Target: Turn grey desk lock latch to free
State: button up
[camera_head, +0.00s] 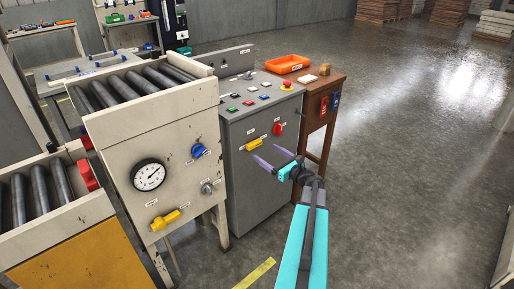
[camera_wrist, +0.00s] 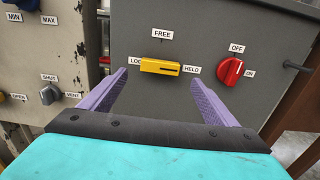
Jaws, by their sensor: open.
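The yellow latch (camera_wrist: 160,67) is on the front of the grey desk (camera_wrist: 215,35). In the wrist view it lies nearly level, with a dark line along its right half, towards the HELD label (camera_wrist: 191,69). The FREE label (camera_wrist: 162,35) is above it, and a partly covered LOCK label (camera_wrist: 136,61) is at its left end. The latch also shows in the head view (camera_head: 254,145). My gripper (camera_head: 268,155) is open and empty in front of the desk. In the wrist view its purple fingers stand left and right of the latch, apart from it.
A red knob (camera_wrist: 230,71) with OFF and ON labels is right of the latch. A beige roller machine (camera_head: 150,130) with a gauge and a blue knob stands left. A brown table (camera_head: 320,100) with an orange tray (camera_head: 287,64) stands right. Open floor lies further right.

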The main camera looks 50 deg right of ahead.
aim_at(256, 146)
jog(key=w, duration=0.7)
jog(key=shift+w+d, duration=0.3)
jog(key=shift+c, duration=0.4)
jog(key=c, duration=1)
